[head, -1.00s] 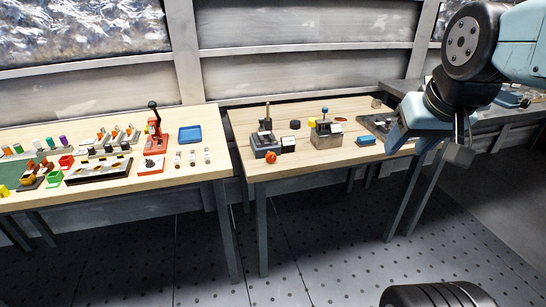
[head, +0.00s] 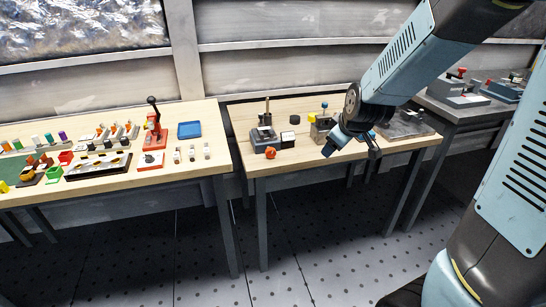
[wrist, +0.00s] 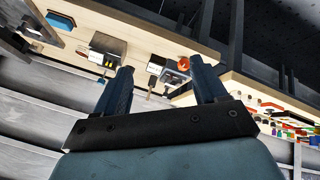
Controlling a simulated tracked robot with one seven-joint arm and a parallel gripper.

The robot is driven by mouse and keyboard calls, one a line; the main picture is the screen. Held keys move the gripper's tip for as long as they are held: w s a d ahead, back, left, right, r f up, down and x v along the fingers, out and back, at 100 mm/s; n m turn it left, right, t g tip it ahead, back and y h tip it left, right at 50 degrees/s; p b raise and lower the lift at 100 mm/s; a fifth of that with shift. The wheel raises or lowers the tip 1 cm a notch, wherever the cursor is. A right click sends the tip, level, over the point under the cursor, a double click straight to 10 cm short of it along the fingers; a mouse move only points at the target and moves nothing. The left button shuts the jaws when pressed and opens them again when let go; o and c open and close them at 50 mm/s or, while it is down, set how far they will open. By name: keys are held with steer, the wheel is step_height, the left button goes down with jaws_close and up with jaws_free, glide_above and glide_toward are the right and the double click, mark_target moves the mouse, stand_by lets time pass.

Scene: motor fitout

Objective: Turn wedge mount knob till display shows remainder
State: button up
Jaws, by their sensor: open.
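The wedge mount (head: 262,137) is a grey block with a dark upright post, on the middle wooden table. Its round orange knob (head: 270,153) is at the front edge side of the block. A small dark display (head: 288,140) with a pale face stands just right of it; its reading is too small to make out. My gripper (head: 350,153) is open and empty, right of the knob and apart from it, near the table's front edge.
A grey block with a blue-topped post (head: 323,125) stands behind my gripper, partly hidden. A yellow-topped piece (head: 311,117) is near it. A dark plate (head: 405,127) lies at the table's right. The left table (head: 215,170) holds a red press (head: 154,128) and a blue tray (head: 190,130).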

steer(key=w+a+f+n+t+h, duration=0.25)
steer(key=w+f+n, duration=0.4)
steer(key=f, duration=0.55)
steer(key=n+t+y, duration=0.6)
steer(key=n+t, duration=0.2)
steer(key=n, duration=1.8)
glide_toward(271, 154)
steer(key=x, duration=0.9)
steer(key=shift+w, duration=0.1)
steer(key=c, duration=1.1)
